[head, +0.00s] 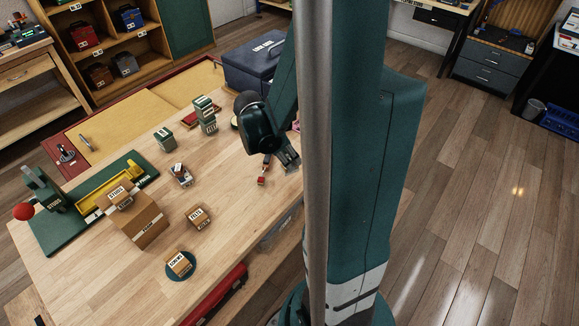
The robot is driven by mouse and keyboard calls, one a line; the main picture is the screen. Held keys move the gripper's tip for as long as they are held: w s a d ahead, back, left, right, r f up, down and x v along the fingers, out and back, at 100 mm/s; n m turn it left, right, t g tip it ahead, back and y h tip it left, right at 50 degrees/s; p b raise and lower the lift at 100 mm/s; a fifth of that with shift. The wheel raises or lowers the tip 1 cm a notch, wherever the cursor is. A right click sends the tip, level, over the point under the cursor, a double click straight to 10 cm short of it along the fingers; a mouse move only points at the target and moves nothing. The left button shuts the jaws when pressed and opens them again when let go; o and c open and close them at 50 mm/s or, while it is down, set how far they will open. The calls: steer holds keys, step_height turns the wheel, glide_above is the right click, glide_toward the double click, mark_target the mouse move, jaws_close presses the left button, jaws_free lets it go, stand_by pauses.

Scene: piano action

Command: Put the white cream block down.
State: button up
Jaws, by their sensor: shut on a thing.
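My gripper (287,162) hangs above the right part of the wooden workbench (225,228), at the end of the dark arm link. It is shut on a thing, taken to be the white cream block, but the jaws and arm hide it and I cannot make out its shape. A small red-ended tool (262,178) is just left of and below the gripper; I cannot tell whether they touch.
Cardboard boxes (148,228) stand at the front left. A smaller box (198,217) and a box on a round dark coaster (171,273) are nearer the front edge. Green-grey boxes (205,118) are stacked behind. Bare wood lies between.

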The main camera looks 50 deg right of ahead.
steer(key=shift+f+b, duration=0.55)
steer(key=shift+f, duration=1.55)
steer(key=shift+f, duration=0.1)
steer(key=o, duration=0.9)
steer(key=shift+r, duration=0.2)
steer(key=shift+p+v, duration=1.3)
steer(key=shift+v, duration=4.65)
steer(key=shift+a, duration=0.1)
